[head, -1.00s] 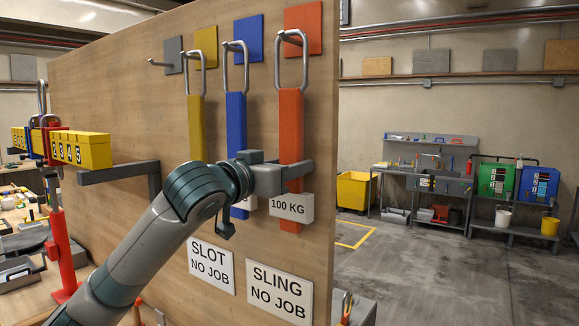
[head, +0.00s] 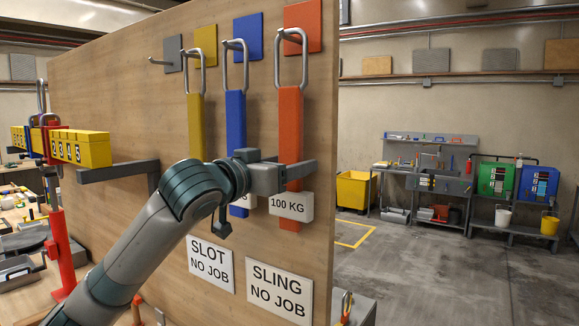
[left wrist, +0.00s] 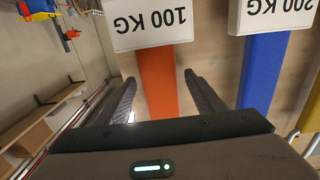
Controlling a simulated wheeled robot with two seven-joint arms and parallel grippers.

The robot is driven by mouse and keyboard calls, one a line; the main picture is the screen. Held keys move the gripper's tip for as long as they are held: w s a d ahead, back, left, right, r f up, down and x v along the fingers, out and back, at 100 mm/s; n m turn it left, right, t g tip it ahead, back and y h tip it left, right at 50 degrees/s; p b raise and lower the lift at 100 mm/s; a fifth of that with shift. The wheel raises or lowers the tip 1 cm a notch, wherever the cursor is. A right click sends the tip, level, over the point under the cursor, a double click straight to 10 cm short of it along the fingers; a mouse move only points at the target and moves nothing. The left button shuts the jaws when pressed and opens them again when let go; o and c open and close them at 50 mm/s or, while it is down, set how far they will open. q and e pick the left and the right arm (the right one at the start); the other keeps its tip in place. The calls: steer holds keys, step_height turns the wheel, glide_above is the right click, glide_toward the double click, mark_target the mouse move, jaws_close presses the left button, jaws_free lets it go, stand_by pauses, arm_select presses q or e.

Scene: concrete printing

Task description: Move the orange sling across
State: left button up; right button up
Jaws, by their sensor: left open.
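The orange sling (head: 290,120) hangs upright by its metal loop from a hook in front of the orange square on the board. A white "100 KG" tag (head: 290,206) is at its lower end. My left gripper (head: 300,170) is open at the sling's lower part, just above the tag. In the left wrist view the orange strap (left wrist: 157,80) lies between the two spread fingers (left wrist: 157,92), with gaps on both sides. The gripper body hides part of the strap there. My right gripper is not in view.
A blue sling (head: 235,120) and a yellow sling (head: 196,115) hang to the left. A grey square (head: 173,54) has an empty hook (head: 160,63). A grey bracket (head: 115,172) juts from the board near yellow numbered blocks (head: 78,147). The floor (head: 430,280) at right is open.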

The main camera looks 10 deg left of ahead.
arm_select(q)
steer(key=b+v, duration=0.6)
steer(key=v, duration=1.1)
steer(key=shift+w, duration=0.1)
